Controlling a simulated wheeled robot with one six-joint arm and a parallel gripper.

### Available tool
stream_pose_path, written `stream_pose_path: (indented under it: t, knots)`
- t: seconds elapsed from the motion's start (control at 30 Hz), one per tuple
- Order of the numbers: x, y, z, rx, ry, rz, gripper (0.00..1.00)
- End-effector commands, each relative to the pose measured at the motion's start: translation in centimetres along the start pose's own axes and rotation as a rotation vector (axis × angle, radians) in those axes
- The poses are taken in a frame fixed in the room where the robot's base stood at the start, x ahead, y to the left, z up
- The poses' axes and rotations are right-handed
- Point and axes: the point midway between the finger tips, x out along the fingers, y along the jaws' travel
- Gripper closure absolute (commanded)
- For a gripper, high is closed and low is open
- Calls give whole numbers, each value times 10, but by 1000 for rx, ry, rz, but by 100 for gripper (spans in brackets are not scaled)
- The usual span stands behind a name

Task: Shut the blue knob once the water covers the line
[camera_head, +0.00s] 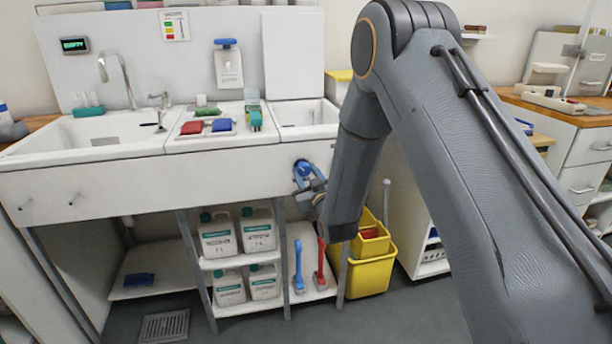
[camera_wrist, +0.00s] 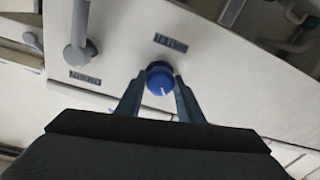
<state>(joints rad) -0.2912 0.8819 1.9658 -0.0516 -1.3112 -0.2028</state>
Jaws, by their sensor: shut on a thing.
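The blue knob (camera_head: 301,167) is on the white front panel of the sink unit, below the small right basin (camera_head: 310,131). In the wrist view, the blue knob (camera_wrist: 160,77) sits between my gripper's fingers, with a white mark on its face. My gripper (camera_head: 308,183) is shut on the knob, one finger on each side. The basin's floor, any water in it and any fill line cannot be made out. A small dark display (camera_head: 74,45) on the back panel shows green letters that seem to read EMPTY.
A large left basin (camera_head: 100,130) has a curved tap (camera_head: 118,80). Red and blue cloths or brushes lie on the middle board. White jugs (camera_head: 217,234) stand on shelves below, with brushes and a yellow bucket (camera_head: 371,274) beside them. A grey lever (camera_wrist: 79,45) is near the knob in the wrist view.

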Motion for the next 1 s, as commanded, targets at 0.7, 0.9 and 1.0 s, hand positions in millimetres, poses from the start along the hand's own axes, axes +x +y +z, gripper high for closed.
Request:
stream_pose_path:
  t: [0.7, 0.9, 1.0]
  knots:
    - [-1, -3, 3, 587, 26, 24, 88]
    - [-1, -3, 2, 664, 30, 28, 88]
    - [-1, -3, 2, 685, 31, 29, 88]
